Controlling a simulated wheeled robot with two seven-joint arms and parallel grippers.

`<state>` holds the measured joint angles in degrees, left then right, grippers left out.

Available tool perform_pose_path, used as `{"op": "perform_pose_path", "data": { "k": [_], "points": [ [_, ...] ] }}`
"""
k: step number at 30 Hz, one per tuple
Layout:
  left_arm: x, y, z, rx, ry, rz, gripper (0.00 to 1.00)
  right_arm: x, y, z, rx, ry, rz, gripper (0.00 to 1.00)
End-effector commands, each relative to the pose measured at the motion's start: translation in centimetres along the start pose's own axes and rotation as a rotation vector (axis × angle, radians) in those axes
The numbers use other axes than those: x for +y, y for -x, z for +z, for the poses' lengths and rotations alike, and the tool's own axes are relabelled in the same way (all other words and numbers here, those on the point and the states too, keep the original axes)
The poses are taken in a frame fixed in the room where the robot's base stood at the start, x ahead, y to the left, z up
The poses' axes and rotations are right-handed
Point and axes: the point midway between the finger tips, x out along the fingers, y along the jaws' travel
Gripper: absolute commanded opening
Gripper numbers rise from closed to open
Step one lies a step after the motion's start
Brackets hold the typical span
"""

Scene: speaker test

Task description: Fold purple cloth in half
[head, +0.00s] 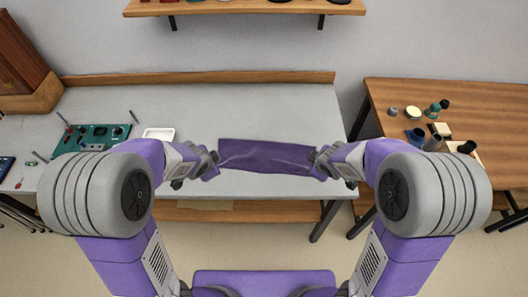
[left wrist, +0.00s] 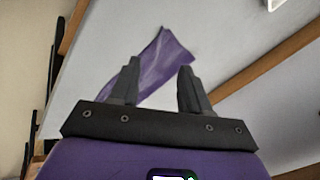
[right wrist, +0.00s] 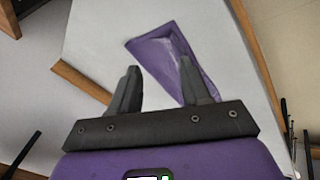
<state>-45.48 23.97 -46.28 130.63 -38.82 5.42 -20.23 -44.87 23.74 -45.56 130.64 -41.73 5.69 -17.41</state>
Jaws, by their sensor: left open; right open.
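The purple cloth (head: 268,154) lies on the grey table (head: 255,110) between my two grippers, as a wide strip with a crease along its length. It also shows in the left wrist view (left wrist: 165,62) and in the right wrist view (right wrist: 158,52). My left gripper (head: 214,165) is at the cloth's left end, with its fingers (left wrist: 158,75) apart. My right gripper (head: 316,165) is at the cloth's right end, with its fingers (right wrist: 160,80) apart. Neither wrist view shows cloth clamped between fingers. Whether the fingertips touch the cloth is unclear.
A white tray (head: 159,134) and a green circuit board (head: 92,138) are on the table's left. A wooden side table (head: 460,105) at right holds cups and small jars. A wooden shelf (head: 245,7) hangs at the back. The table behind the cloth is clear.

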Motion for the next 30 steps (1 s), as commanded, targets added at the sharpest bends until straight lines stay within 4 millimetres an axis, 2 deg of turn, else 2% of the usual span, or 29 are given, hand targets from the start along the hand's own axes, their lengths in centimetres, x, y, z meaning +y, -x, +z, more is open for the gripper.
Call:
{"op": "perform_pose_path", "data": {
  "k": [4,13,30],
  "points": [
    [0.0,0.0,0.0,-0.001,0.0,0.0,0.47,0.0,0.0,0.0,0.0,0.0,0.0,0.47],
    [-0.6,-0.6,-0.4,0.011,-0.017,0.004,0.01,0.3,-0.6,-1.0,0.012,0.02,-0.002,0.01],
    [-3.9,-3.7,-3.7,0.093,-0.142,0.026,0.0,1.5,-3.6,-8.0,0.096,0.146,-0.025,0.0]
  ]
}}
